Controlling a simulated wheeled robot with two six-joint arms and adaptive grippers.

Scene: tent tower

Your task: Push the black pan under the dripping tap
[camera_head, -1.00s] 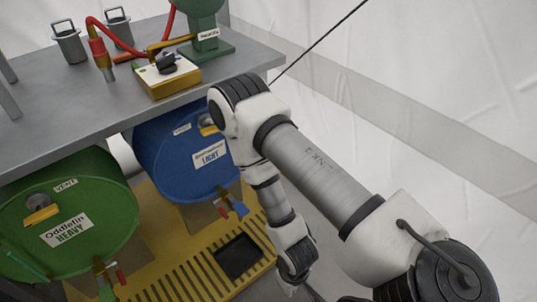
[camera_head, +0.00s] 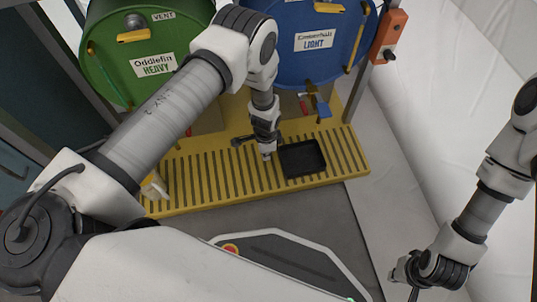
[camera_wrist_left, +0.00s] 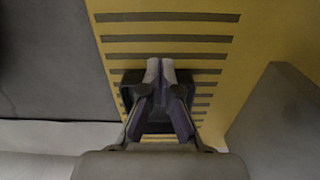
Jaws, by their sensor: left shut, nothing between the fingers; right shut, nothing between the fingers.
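The black pan (camera_head: 302,158) is a shallow square tray lying on the slatted yellow platform, in front of the blue drum. My left gripper (camera_head: 267,151) is shut and empty, pointing down just left of the pan. In the left wrist view its closed fingers (camera_wrist_left: 165,75) hide part of the pan (camera_wrist_left: 129,91); contact cannot be told. The blue drum's tap (camera_head: 322,107) has a blue part and hangs behind the pan in the picture. The green drum's tap is mostly hidden by my left arm. No drip is clearly visible. My right gripper (camera_head: 412,275) is shut and empty, at lower right, away from the pan.
An orange box (camera_head: 389,36) is on a post at the right. Grey floor (camera_head: 300,215) lies in front of the platform.

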